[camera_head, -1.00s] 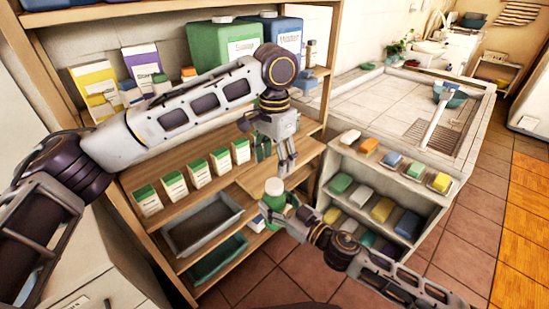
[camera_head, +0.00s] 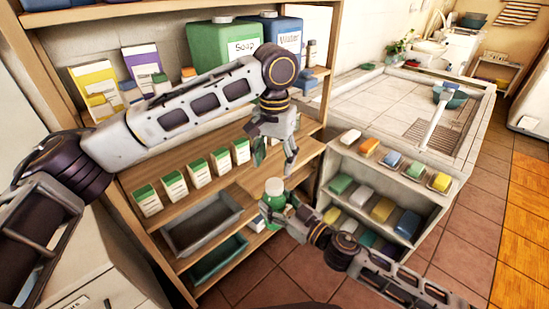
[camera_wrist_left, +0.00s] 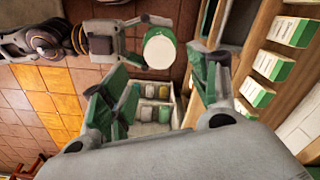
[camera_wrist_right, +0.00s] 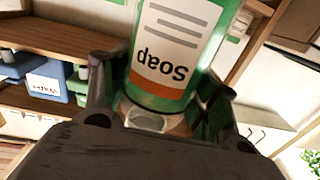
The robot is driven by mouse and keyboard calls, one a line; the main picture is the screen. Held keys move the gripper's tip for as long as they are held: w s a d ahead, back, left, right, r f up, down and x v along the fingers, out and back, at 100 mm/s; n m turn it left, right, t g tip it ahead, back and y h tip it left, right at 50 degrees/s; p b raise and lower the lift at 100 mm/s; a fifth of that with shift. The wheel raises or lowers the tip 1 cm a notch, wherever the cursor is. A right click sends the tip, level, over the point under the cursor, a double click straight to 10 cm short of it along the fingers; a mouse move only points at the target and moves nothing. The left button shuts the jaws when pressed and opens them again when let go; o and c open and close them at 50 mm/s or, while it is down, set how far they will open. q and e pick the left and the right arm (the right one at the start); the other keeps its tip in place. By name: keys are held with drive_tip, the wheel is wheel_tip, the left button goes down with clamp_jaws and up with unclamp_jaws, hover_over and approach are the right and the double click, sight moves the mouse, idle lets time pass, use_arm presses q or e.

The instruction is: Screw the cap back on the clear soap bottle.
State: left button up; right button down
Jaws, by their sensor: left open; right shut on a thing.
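The soap bottle (camera_head: 273,199) is green with a pale cap-like top (camera_head: 274,186). My left gripper (camera_head: 274,162) is open and empty above the bottle. In the left wrist view the round, cream top (camera_wrist_left: 160,50) lies just beyond the spread green-padded fingers. I cannot tell how tightly the top is seated.
A low white rack (camera_head: 388,190) with coloured soap bars stands to the right. Tiled floor lies in front.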

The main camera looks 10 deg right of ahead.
sight(274, 183)
use_arm(q)
drive_tip(key=shift+f, duration=0.2)
drive_tip(key=shift+f, duration=3.85)
drive_tip(key=shift+c, duration=0.4)
drive_tip(key=c, duration=1)
drive_tip(key=shift+m, duration=0.3)
